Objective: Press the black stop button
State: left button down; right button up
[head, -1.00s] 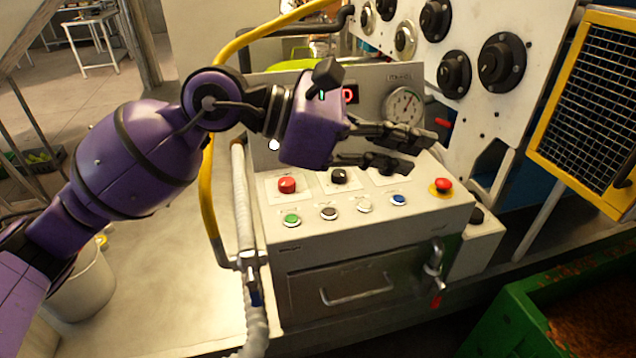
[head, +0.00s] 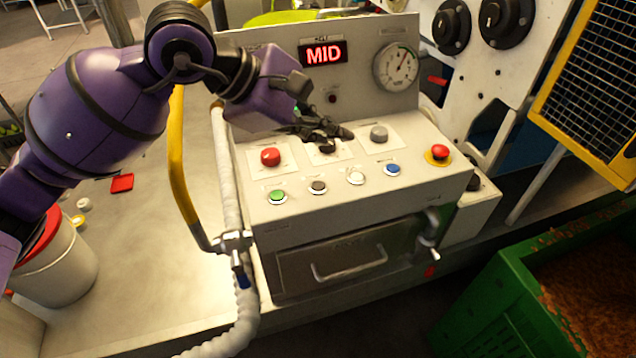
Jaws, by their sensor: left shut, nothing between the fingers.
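The black button (head: 317,187) sits in the front row of the sloped control panel (head: 300,225), between the green button (head: 277,197) and the white button (head: 355,177). It is in plain view with nothing over it. My left gripper (head: 338,134) is shut and empty. Its fingertips are over the back row, close to the black knob (head: 327,147) and partly covering it. I cannot tell whether they touch the knob. The fingers are behind the black button in the picture and apart from it. My right gripper is not in view.
A blue button (head: 392,170) and a red mushroom button (head: 440,152) are at the right. A red knob (head: 270,156) and grey knob (head: 378,133) flank the black knob. A display (head: 323,54) reads MID. A yellow pipe (head: 178,170) and white hose (head: 226,175) run at the left.

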pick_arm(q)
jog(key=b, duration=0.3)
send_over(318, 186)
jog(key=s+d, duration=0.1)
notch_tip(318, 186, down, 7)
jog(key=shift+s+d+f, duration=0.1)
jog(key=shift+f, duration=0.65)
dwell(0.3)
jog(key=shift+f, duration=0.1)
